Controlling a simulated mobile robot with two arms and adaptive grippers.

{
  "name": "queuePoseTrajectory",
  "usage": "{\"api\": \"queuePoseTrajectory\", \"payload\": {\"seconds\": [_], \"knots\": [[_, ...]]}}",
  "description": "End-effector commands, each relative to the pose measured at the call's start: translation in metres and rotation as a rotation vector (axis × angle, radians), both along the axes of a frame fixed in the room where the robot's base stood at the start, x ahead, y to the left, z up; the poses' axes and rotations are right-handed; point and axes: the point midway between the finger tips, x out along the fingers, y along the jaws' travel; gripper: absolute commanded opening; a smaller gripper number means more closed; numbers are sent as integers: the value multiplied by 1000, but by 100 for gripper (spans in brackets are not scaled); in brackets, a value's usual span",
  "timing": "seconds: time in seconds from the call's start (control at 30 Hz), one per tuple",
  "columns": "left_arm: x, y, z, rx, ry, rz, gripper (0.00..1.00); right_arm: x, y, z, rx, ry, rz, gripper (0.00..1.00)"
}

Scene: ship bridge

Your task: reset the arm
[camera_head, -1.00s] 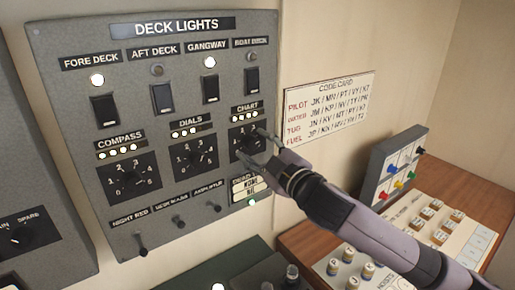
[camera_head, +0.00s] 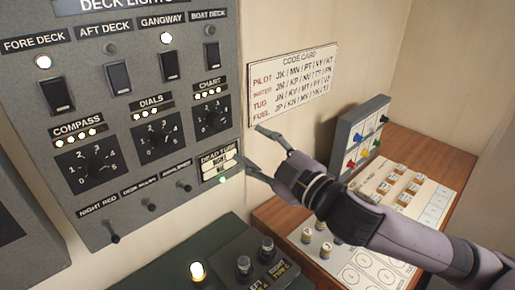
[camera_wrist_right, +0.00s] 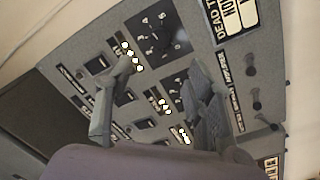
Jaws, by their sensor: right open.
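My right gripper (camera_head: 248,145) is open and empty, its arm coming in from the lower right. Its fingers are apart from the chart knob (camera_head: 212,121), to the lower right of it, in front of the wall and the panel's right edge. In the right wrist view the two spread fingers (camera_wrist_right: 158,78) show with the tilted panel (camera_wrist_right: 95,88) behind them and nothing between them. My left gripper is in neither view.
The deck lights panel (camera_head: 130,195) has switches, the dials knob (camera_head: 158,140), the compass knob (camera_head: 92,165) and small levers. The code card (camera_head: 293,80) is on the wall. A wooden desk (camera_head: 400,150) holds a grey block (camera_head: 345,135) with coloured pegs, and several small jars.

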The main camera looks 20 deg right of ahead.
Motion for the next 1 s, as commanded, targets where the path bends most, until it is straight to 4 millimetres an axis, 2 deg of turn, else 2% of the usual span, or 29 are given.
{"api": "queuePoseTrajectory", "payload": {"seconds": [0.43, 0.57, 0.67, 0.77, 0.8, 0.9, 1.0], "knots": [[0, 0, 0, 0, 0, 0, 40, -1, 0, -1, 1, 2, 0, 48], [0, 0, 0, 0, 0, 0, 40, -1, -1, -20, 36, 58, -28, 48], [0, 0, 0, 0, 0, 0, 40, -6, -6, -62, 101, 183, -95, 48], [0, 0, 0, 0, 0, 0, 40, -23, -14, -126, 185, 380, -203, 48], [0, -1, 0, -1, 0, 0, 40, -35, -19, -154, 216, 470, -254, 48], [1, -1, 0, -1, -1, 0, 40, -72, -28, -217, 278, 689, -373, 48], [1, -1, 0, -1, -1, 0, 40, -113, -33, -267, 317, 877, -472, 48]]}}
